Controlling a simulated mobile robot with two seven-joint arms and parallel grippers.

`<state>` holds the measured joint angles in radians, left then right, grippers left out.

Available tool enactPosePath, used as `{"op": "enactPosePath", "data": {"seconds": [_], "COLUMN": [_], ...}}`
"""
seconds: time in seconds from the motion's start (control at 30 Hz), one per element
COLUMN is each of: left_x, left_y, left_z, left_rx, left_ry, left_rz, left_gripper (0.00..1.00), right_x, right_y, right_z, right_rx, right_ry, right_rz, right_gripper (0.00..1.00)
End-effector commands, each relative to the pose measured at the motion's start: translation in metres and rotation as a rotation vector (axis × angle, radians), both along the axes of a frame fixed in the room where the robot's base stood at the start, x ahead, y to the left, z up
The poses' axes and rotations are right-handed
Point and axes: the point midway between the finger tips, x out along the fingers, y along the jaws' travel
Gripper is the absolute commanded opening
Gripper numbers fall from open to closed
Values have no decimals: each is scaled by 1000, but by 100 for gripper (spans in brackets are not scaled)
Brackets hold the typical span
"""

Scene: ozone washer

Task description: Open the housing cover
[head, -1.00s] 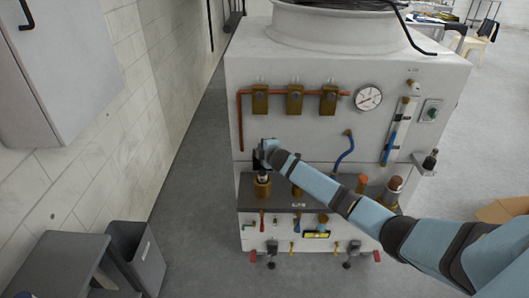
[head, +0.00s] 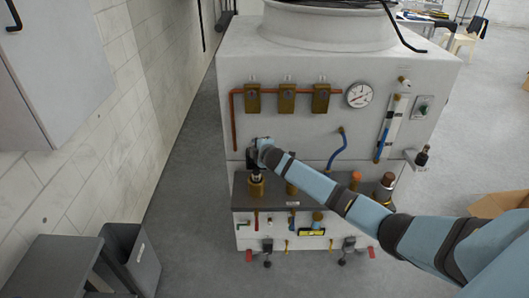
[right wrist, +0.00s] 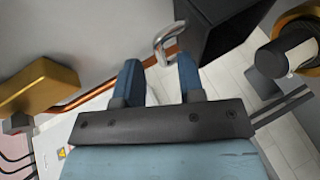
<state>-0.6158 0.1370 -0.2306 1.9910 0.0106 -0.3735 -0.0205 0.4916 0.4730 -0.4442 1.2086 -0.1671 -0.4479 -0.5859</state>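The housing is the large white machine (head: 300,135) in the middle of the head view. I cannot tell for certain which part is its cover. My right gripper (head: 258,150) is at the left end of its front, above the dark shelf. In the right wrist view its two blue fingers (right wrist: 158,82) are apart with nothing gripped between them. A bent metal handle (right wrist: 166,42) lies just beyond the fingertips, next to a black box (right wrist: 222,28). Contact between fingers and handle does not show. My left gripper is out of view.
Brass valves (head: 286,97) on a copper pipe and a gauge (head: 359,94) are above my right gripper. Bottles (head: 384,188) stand on the shelf. A grey bin (head: 130,258) and wall cabinet (head: 55,75) are at the left. Floor is free between bin and machine.

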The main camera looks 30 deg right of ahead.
Motion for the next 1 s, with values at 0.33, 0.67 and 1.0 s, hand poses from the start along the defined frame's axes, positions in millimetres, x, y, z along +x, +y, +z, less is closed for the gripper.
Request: {"op": "enactPosePath", "data": {"seconds": [0.33, 0.67, 1.0], "left_x": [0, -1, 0], "left_y": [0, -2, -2], "left_z": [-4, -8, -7], "left_rx": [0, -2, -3], "left_ry": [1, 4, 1], "left_rz": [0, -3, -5], "left_gripper": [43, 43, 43], "right_x": [-67, -114, -119], "right_y": [9, 16, 16], "right_z": [24, 43, 46], "right_rx": [-1, 1, 1], "right_ry": [-1, -3, -2], "right_rz": [3, 2, 1], "right_gripper": [36, 36, 36]}}
